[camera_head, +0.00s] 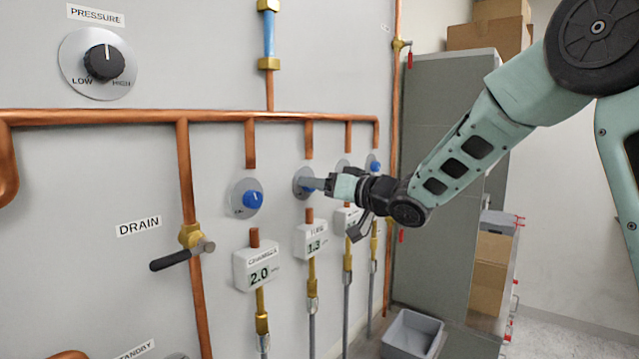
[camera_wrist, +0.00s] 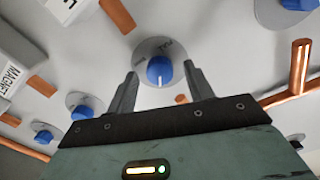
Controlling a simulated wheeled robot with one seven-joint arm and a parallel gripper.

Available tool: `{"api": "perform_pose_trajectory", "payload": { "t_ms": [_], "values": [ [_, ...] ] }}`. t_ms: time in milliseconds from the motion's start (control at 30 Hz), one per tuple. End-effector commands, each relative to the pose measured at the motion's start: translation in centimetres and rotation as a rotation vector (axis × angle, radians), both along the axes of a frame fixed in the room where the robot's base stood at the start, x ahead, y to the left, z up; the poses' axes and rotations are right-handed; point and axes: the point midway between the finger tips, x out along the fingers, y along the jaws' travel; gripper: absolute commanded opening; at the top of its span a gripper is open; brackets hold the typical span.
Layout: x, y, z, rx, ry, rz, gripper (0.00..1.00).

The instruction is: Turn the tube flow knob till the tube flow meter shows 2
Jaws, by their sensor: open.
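The tube flow knob (camera_head: 308,185) is a small blue knob on a grey round dial, second from the left in a row on the wall. In the wrist view the blue knob (camera_wrist: 159,70) sits between my two fingers. My gripper (camera_head: 318,183) is open, with one fingertip on each side of the knob; I cannot tell whether they touch it. The tube flow meter (camera_head: 311,240) is a white box below the knob and appears to read 1.3. In the head view my gripper hides part of the knob and dial.
The chamber knob (camera_head: 252,199) and its meter (camera_head: 257,268), showing 2.0, are to the left. More knobs and meters stand to the right. A drain valve (camera_head: 185,254) and copper pipes (camera_head: 186,170) stick out from the wall. A grey bin (camera_head: 411,333) is on the floor.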

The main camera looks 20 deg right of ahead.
Motion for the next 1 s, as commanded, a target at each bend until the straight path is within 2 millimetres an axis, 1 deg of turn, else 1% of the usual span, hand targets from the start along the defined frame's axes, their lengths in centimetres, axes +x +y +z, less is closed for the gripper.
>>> {"api": "perform_pose_trajectory", "payload": {
  "t_ms": [133, 167, 200, 267, 300, 333, 667, 867, 1000],
  "values": [
    [-0.01, 0.00, -0.03, 0.000, 0.000, 0.000, 0.52],
    [-0.02, 0.00, -0.03, 0.000, 0.000, 0.000, 0.49],
    [-0.02, 0.00, -0.03, 0.000, 0.000, 0.000, 0.38],
    [-0.02, -0.02, -0.02, 0.001, 0.001, 0.000, 0.22],
    [-0.02, -0.02, -0.03, 0.001, 0.001, 0.000, 0.10],
    [-0.02, -0.02, -0.02, 0.001, 0.001, 0.000, 0.07],
    [-0.04, -0.02, -0.20, -0.025, -0.018, 0.000, 0.07],
    [-0.07, 0.01, -0.39, -0.106, -0.080, 0.000, 0.07],
    [-0.06, 0.01, -0.51, -0.196, -0.146, 0.000, 0.08]
  ]
}}
